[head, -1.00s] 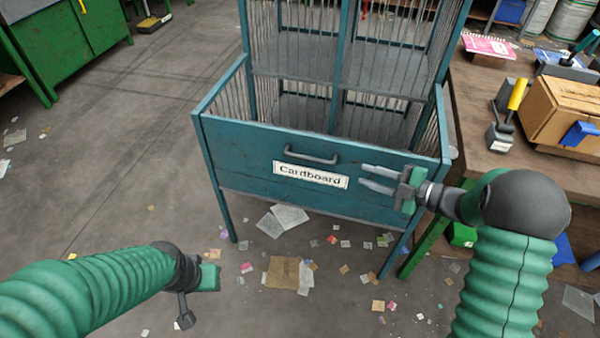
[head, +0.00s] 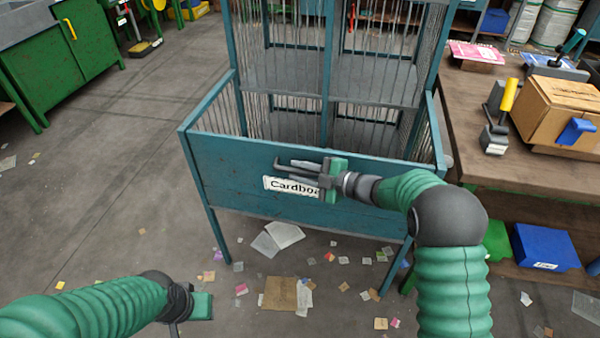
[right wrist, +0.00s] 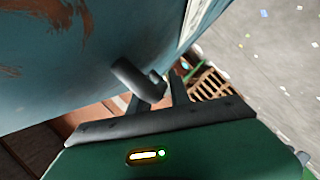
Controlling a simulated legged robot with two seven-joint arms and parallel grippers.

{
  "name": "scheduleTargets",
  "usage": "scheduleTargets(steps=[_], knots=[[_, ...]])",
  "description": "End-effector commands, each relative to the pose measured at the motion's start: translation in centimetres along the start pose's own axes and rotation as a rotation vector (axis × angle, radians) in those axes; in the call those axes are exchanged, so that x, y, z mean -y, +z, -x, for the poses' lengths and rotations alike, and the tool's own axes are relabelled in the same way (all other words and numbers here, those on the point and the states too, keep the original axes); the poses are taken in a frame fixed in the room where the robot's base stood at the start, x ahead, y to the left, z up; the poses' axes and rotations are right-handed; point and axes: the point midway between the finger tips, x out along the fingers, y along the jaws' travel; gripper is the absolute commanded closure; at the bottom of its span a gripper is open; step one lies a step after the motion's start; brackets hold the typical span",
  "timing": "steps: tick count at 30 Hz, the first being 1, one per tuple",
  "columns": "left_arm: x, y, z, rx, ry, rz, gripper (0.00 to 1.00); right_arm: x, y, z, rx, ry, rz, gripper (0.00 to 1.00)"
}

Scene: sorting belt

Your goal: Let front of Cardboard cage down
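The blue-green Cardboard cage (head: 235,185) stands ahead of me, its front panel upright and closed. The white "Cardboard" label (head: 283,187) on the panel is partly covered by my right gripper. The grey handle (right wrist: 138,80) shows close up in the right wrist view, beside and partly between the fingers. My right gripper (head: 298,172) is at the handle, pointing left along the panel, with its fingers apart; firm contact cannot be made out. My left gripper (head: 178,328) is low at the left, away from the cage, its fingers cut off by the picture's edge.
A workbench (head: 465,120) with a cardboard box (head: 545,110) and tools stands right of the cage. A blue bin (head: 545,247) is underneath. Paper scraps and a brown cardboard piece (head: 281,293) lie on the floor before the cage. Open floor lies left.

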Motion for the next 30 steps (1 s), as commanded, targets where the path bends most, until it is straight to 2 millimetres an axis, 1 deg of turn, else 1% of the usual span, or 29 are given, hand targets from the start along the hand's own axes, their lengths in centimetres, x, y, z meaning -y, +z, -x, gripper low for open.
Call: scheduleTargets(steps=[3, 8, 9, 30], knots=[[0.01, -0.01, 0.03, 0.000, 0.000, 0.000, 0.64, 0.01, -0.04, 0.00, -0.001, 0.000, 0.000, 0.77], [0.02, -0.01, 0.03, 0.000, 0.000, 0.001, 0.64, 0.03, -0.01, 0.03, -0.001, -0.001, 0.000, 0.98], [0.02, -0.01, 0.03, 0.000, 0.000, 0.001, 0.64, 0.04, -0.01, 0.03, -0.001, -0.001, 0.000, 1.00], [0.02, -0.01, 0.01, 0.000, 0.000, 0.000, 0.64, 0.15, 0.27, 0.20, 0.005, -0.003, -0.001, 1.00]])
